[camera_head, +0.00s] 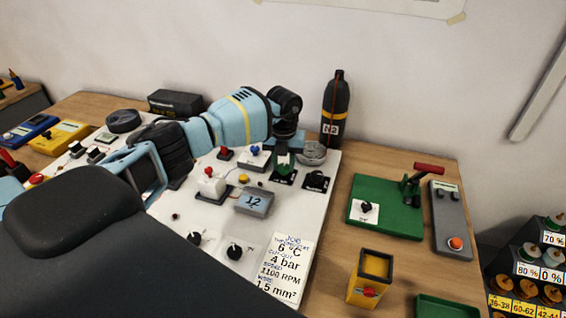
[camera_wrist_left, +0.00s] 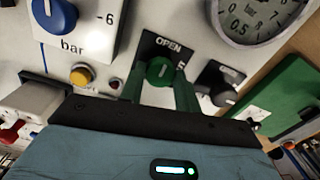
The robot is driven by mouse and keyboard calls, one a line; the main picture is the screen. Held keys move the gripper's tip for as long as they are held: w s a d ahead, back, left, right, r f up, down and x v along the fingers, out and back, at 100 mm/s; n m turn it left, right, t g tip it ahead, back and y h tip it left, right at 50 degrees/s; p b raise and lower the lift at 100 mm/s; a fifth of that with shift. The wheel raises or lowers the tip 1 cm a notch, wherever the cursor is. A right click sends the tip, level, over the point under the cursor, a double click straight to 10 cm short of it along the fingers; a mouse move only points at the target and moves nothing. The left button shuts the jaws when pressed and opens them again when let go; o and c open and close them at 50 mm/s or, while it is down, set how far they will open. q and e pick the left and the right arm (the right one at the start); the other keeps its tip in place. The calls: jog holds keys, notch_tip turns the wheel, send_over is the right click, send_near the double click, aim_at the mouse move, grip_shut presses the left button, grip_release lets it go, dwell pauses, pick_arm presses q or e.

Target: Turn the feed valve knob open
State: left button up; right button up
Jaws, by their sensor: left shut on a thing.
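The feed valve knob (camera_wrist_left: 160,70) is a green round knob with a pale pointer line, on a black plate (camera_wrist_left: 166,45) marked OPEN; a second word on the plate is mostly hidden. In the wrist view my left gripper (camera_wrist_left: 161,84) has one finger on each side of the knob and is shut on it. The pointer line looks roughly upright, toward the OPEN side. In the head view the left gripper (camera_head: 284,158) reaches down onto the far right part of the white panel (camera_head: 300,215), mostly covering the knob. My right gripper is in neither view.
Close to the knob are a round gauge (camera_wrist_left: 262,14), a black knob (camera_wrist_left: 217,82), a blue knob (camera_wrist_left: 54,14) and a yellow button (camera_wrist_left: 81,75). A black N2 bottle (camera_head: 335,110) stands behind. A green press base (camera_head: 385,208) lies to the right.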

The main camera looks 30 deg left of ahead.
aim_at(283, 167)
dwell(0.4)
pick_arm(q)
jog(key=o, duration=1)
jog(key=shift+c, duration=0.2)
jog(key=shift+r, duration=3.95)
jog(key=shift+f, duration=0.1)
